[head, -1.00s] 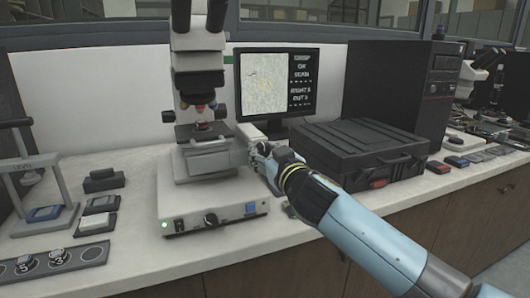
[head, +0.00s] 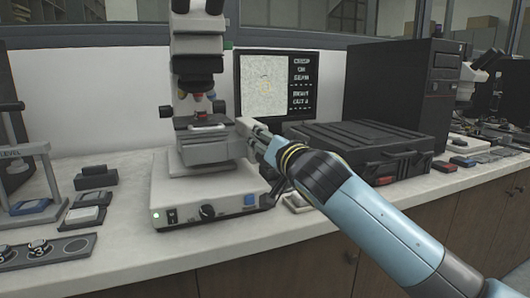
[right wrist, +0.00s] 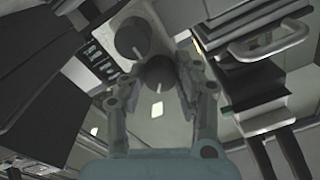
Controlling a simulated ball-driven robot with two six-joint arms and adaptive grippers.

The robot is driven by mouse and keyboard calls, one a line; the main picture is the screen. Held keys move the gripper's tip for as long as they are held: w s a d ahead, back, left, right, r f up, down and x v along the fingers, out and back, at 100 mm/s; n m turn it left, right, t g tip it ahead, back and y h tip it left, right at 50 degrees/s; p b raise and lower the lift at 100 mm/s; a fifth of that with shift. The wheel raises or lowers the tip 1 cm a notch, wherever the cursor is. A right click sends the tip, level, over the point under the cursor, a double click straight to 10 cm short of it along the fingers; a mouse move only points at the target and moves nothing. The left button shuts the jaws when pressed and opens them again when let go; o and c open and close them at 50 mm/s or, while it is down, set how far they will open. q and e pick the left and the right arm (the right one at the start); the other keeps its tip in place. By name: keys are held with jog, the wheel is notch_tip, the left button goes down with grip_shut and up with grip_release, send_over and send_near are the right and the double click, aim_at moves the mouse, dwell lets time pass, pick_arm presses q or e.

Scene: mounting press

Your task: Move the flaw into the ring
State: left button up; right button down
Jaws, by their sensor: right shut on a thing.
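My right gripper (head: 250,138) is at the right side of the microscope, by the stage. In the right wrist view its fingers are around a dark round knob (right wrist: 157,74), shut on it. A second round knob (right wrist: 132,38) sits beside it. My left gripper is not in view.
The microscope's base (head: 210,203) has a dial and a blue button. A tray with numbered pieces (head: 45,250) lies at the front left.

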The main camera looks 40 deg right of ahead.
jog(key=shift+m+b, duration=0.6)
jog(key=shift+m, duration=0.5)
jog(key=c, duration=1)
grip_release()
jog(key=shift+o, duration=0.2)
jog(key=shift+s, duration=0.1)
jog(key=v, duration=1.2)
